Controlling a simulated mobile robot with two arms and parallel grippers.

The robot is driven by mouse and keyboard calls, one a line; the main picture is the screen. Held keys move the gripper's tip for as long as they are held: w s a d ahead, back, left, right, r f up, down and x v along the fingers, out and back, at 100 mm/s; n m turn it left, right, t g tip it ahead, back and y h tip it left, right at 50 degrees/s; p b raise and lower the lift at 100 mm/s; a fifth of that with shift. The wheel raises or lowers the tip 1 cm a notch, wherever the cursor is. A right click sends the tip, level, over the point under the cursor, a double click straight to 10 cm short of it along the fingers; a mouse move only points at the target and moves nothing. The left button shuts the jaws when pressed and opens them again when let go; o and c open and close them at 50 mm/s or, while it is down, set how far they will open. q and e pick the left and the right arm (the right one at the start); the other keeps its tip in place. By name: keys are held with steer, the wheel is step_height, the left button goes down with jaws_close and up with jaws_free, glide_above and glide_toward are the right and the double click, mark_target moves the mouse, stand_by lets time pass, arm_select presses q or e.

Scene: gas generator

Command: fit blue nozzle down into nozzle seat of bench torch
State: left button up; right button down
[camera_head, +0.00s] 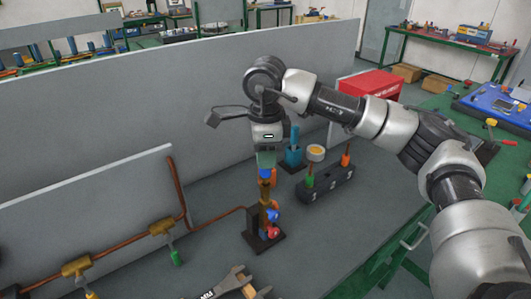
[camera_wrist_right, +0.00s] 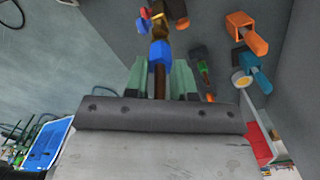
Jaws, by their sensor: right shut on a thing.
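My right gripper (camera_head: 266,158) points down over the bench torch (camera_head: 264,215), its green fingers shut on the blue nozzle (camera_head: 265,174). In the right wrist view the nozzle (camera_wrist_right: 159,52) shows at the tips of the fingers (camera_wrist_right: 159,78), with a dark brown stem running back between them. The torch has a brass body, blue and red knobs and a black base. The nozzle is in line with the top of the torch. The nozzle seat is hidden, and I cannot tell whether the nozzle touches it. My left gripper is not in view.
A black rack (camera_head: 325,186) with green and orange nozzles stands right of the torch, near a blue bottle-like piece (camera_head: 293,152) and a yellow-topped cup (camera_head: 316,153). A copper pipe (camera_head: 120,252) with brass valves runs at left. A grey panel stands behind.

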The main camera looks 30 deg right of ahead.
steer(key=shift+f+b, duration=0.85)
steer(key=shift+f, duration=0.25)
steer(key=c, duration=0.9)
jaws_free()
steer(key=shift+o, duration=0.2)
steer(key=shift+r, duration=0.1)
step_height(320, 180, up, 10)
steer(key=shift+f+b, duration=0.25)
steer(key=shift+b, duration=0.15)
steer(key=shift+r, duration=0.6)
